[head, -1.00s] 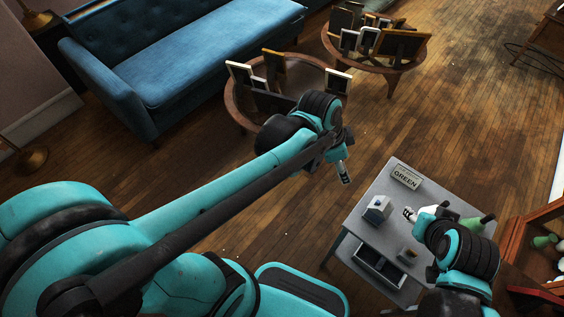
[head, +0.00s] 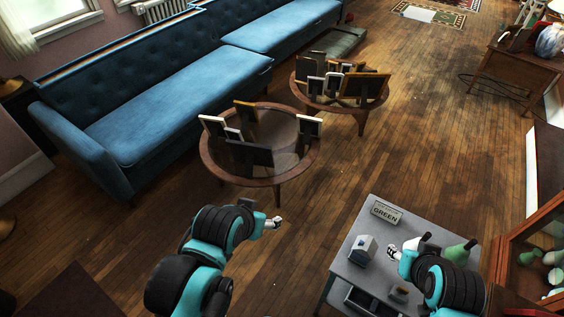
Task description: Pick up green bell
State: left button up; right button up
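A green bell-like object (head: 456,253) with a dark handle lies tilted at the right side of the small grey table (head: 372,215), partly hidden behind my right arm.
A small brown item (head: 399,292) sits near the front. A red-brown cabinet (head: 497,262) holding green items stands right. Round tables (head: 205,155) with frames and a blue sofa (head: 150,130) are behind.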

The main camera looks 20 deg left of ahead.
aim_at(459, 255)
jog(key=z, duration=1.3)
